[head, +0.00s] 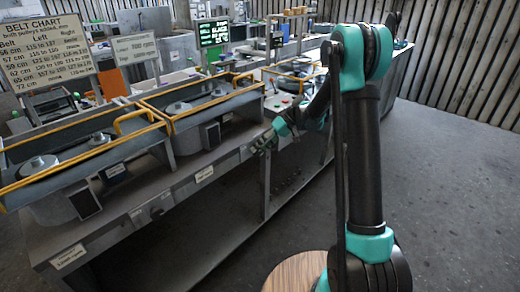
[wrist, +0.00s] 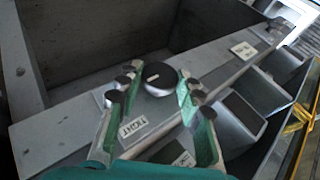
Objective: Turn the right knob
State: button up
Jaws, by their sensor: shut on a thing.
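The right knob (wrist: 160,76) is a round black dial with a pale pointer mark, on a grey front panel. A plate reading "RIGHT" (wrist: 134,125) sits beside it in the wrist view.
The grey bench (head: 150,200) carries open housings with yellow rails (head: 95,115). A belt chart (head: 45,50) and a dark screen with green text (head: 214,33) stand behind. Another small label (wrist: 243,50) is further along the panel. The floor at right is clear.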

jog(key=o, duration=1.2)
jog(key=shift+c, duration=0.2)
jog(key=shift+d, duration=0.1)
jog(key=v, duration=1.1)
jog(key=shift+d+r, duration=0.25)
jog(key=shift+r, duration=0.05)
jog(key=s+d+f+m+t+h, duration=0.2)
jog(key=s+d, duration=0.3)
jog(key=s, duration=0.5)
jog(key=s+d+f+m+t+h, duration=0.3)
jog(key=s+d, duration=0.3)
jog(key=s, duration=0.4)
jog(key=s+d+f+m+t+h, duration=0.2)
jog(key=s+d, duration=0.4)
jog(key=s, duration=0.5)
notch_tip(320, 180, down, 3)
jog(key=shift+r+m+t+h, duration=0.1)
jog(key=shift+m+t+h, duration=0.2)
jog(key=shift+m+h, duration=0.55)
